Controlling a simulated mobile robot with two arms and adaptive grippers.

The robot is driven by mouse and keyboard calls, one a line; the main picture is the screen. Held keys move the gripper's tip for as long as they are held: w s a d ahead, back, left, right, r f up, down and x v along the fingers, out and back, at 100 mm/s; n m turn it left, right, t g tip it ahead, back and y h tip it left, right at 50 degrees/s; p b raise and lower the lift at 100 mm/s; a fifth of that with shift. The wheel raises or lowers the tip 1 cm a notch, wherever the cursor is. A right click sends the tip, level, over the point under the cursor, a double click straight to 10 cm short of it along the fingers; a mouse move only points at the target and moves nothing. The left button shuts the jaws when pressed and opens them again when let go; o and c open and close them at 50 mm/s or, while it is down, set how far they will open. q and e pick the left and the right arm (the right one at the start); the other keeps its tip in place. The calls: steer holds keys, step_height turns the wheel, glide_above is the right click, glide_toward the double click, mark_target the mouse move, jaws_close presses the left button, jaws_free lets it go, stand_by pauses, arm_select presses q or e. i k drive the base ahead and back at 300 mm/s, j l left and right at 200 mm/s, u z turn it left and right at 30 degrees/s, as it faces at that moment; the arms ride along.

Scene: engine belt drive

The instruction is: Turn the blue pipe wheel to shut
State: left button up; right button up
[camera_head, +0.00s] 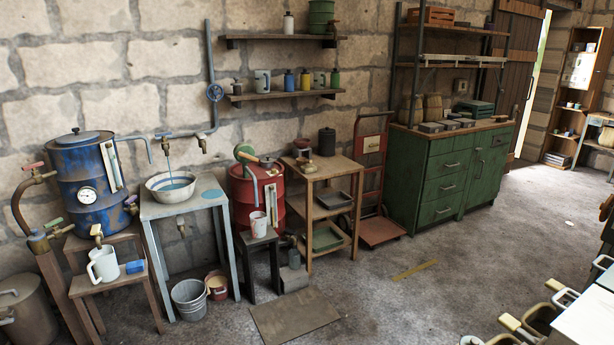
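The blue pipe wheel (215,92) is a small round handwheel on the blue-grey pipe (211,62) that runs down the stone wall. It faces into the room, left of the wall shelves. Whether its valve is open or shut cannot be told. The pipe bends left at the bottom to taps above a white basin (171,187). A thin blue streak, which looks like liquid, hangs from the left tap (164,135) over the basin. Neither of my grippers is in view, and nothing touches the wheel.
The basin stands on a grey-blue table (213,199) below the wheel. A blue barrel (84,180) is to its left and a red barrel (262,190) to its right. Buckets (189,298) stand underneath. Open floor (420,300) lies in front, with a flat mat (294,314).

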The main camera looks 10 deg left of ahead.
mark_target(215, 92)
steer(key=i+j+u, duration=0.1)
steer(key=i+u, duration=0.4)
steer(key=i, duration=1.35)
